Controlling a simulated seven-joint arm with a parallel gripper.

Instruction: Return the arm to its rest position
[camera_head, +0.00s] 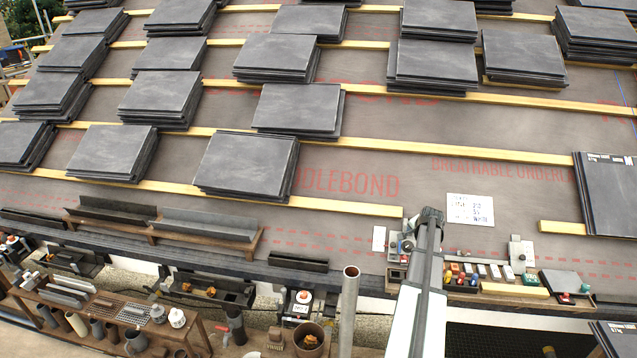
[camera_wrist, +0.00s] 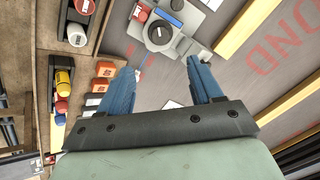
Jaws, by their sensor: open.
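My gripper (camera_wrist: 160,66) shows in the wrist view with its two blue fingers spread apart and nothing between them. Beyond the fingertips lies a grey device with a round dial (camera_wrist: 160,33), on the grey underlay. In the head view my arm (camera_head: 428,265) reaches up from the bottom edge, right of centre, to the lower edge of the roof. The fingers cannot be made out in that view. No tile is in my gripper.
Stacks of dark slates (camera_head: 247,165) rest along wooden battens (camera_head: 340,205) on the roof. A bench with pots and tools (camera_head: 110,320) stands at lower left. An upright grey pipe (camera_head: 348,310) stands close left of my arm. Small coloured items (camera_head: 465,275) sit right of it.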

